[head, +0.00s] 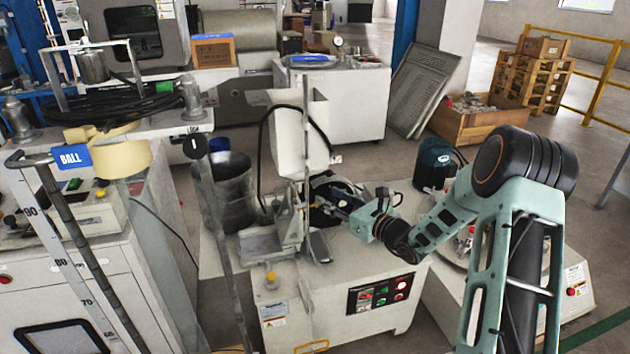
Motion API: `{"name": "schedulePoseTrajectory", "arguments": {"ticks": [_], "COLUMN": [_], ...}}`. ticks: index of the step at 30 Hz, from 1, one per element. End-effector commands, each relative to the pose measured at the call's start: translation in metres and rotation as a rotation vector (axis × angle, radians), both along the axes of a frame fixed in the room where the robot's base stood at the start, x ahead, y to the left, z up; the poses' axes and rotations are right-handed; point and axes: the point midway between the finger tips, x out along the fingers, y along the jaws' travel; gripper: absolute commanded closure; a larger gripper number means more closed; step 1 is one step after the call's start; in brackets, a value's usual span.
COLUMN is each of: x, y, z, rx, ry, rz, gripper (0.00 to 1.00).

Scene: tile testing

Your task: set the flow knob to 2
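My arm reaches in from the right over a white test machine (345,318). My gripper (335,203) is dark and small in the head view, at the machine's upper part beside a metal post and below a white tank (300,140). Its fingers blend into dark parts there, so I cannot tell whether they are open or shut, or touching anything. I cannot make out the flow knob or its scale; it may be hidden by my gripper or too small to see.
A control panel (383,293) with red and green buttons is on the machine's front. A dark bin (228,190) stands left of it, and a dark teal canister (434,163) near my arm. A yellow button (270,278) is at the front left. A black hose (264,145) loops beside the tank.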

Motion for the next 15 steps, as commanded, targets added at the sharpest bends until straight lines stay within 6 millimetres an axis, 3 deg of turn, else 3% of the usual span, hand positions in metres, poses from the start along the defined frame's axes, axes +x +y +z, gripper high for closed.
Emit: {"name": "schedulePoseTrajectory", "arguments": {"ticks": [1, 3, 6, 10, 15], "x": [0.007, 0.014, 0.019, 0.024, 0.046], "y": [-0.025, -0.050, -0.073, -0.081, -0.071], "z": [-0.006, -0.007, -0.009, -0.009, -0.010], "rx": [0.068, 0.147, 0.216, 0.248, 0.247], "ry": [0.012, 0.021, 0.027, 0.028, 0.026], "rz": [-0.071, -0.146, -0.212, -0.239, -0.238], "gripper": [0.65, 0.65, 0.65, 0.65, 0.65]}}
